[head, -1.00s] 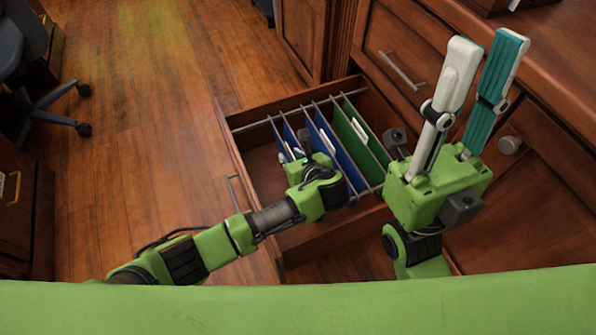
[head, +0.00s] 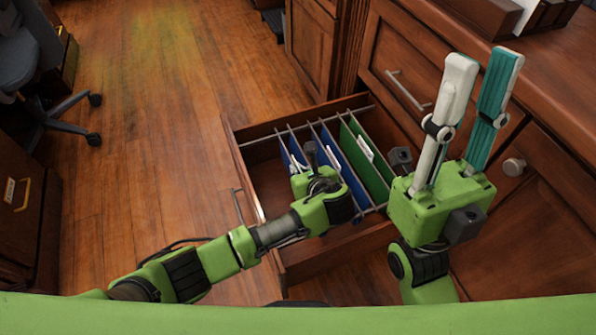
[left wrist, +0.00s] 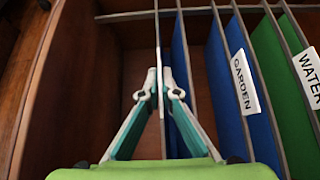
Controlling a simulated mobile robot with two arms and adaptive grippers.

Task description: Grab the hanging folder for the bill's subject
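An open drawer (head: 281,248) holds hanging folders on metal rails. The leftmost folder (left wrist: 181,58) is blue, and its label cannot be read. Right of it hangs a blue folder labelled GARDEN (left wrist: 226,85), then a green folder labelled WATER (left wrist: 274,60). My left gripper (left wrist: 159,80) is down at the leftmost folder, one finger on each side of its left rail, with the tips close together on it. My right gripper (head: 476,80) points up, open and empty, right of the drawer.
A wooden cabinet (head: 535,215) with knobs and handles stands close on the right. The drawer's left part is empty. A desk chair (head: 60,120) stands at the far left on open wood floor (head: 150,130).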

